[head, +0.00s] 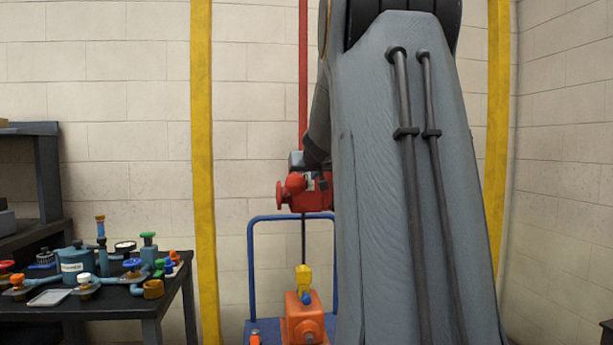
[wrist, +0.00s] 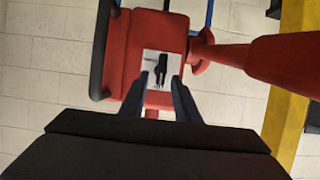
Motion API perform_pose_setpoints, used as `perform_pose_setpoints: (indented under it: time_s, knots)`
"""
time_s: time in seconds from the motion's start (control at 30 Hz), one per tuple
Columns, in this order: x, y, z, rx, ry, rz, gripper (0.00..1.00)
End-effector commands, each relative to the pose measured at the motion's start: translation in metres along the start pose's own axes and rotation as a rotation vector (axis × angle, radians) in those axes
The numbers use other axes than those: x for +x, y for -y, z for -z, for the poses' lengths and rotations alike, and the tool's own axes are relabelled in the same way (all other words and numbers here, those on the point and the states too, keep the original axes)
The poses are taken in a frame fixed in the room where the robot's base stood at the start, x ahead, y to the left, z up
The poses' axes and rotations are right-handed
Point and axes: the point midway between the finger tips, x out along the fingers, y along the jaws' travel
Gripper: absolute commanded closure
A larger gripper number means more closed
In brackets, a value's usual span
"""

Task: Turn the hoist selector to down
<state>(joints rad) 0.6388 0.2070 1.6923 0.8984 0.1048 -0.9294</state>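The red hoist (head: 305,198) hangs in front of the wall in the head view, partly hidden by my arm. In the wrist view the hoist body (wrist: 150,35) fills the upper middle. Its selector (wrist: 160,68) is a small black lever on a pale plate (wrist: 149,62). My gripper (wrist: 160,82) is open, with its two dark blue fingers apart. The fingertips reach the lower edge of the plate, to either side of the selector in the picture. I cannot tell whether they touch it. I cannot read any marks on the plate.
Below the hoist a dark line runs to a yellow hook block (head: 304,277) above an orange motor (head: 303,322) on a blue trolley (head: 252,270). Yellow posts (head: 203,150) stand on both sides. A dark table (head: 120,305) with valves and fittings is at left.

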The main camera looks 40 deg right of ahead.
Motion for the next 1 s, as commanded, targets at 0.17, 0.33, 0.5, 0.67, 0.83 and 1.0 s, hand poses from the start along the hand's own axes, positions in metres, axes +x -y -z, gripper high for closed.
perform_pose_setpoints:
  time_s: [0.17, 0.33, 0.5, 0.67, 0.83, 1.0]
  knots:
    - [0.0003, 0.0001, -0.0001, 0.000, 0.000, 0.000, 0.71]
    - [0.0002, 0.0001, -0.0001, 0.000, 0.000, 0.000, 0.93]
    - [0.0002, 0.0001, -0.0001, 0.000, 0.000, 0.000, 1.00]
    - [0.0005, -0.0002, -0.0005, 0.006, -0.001, 0.002, 1.00]
    - [0.0015, -0.0011, -0.0018, 0.038, -0.001, 0.016, 1.00]
    - [0.0029, -0.0036, -0.0037, 0.106, -0.002, 0.042, 1.00]
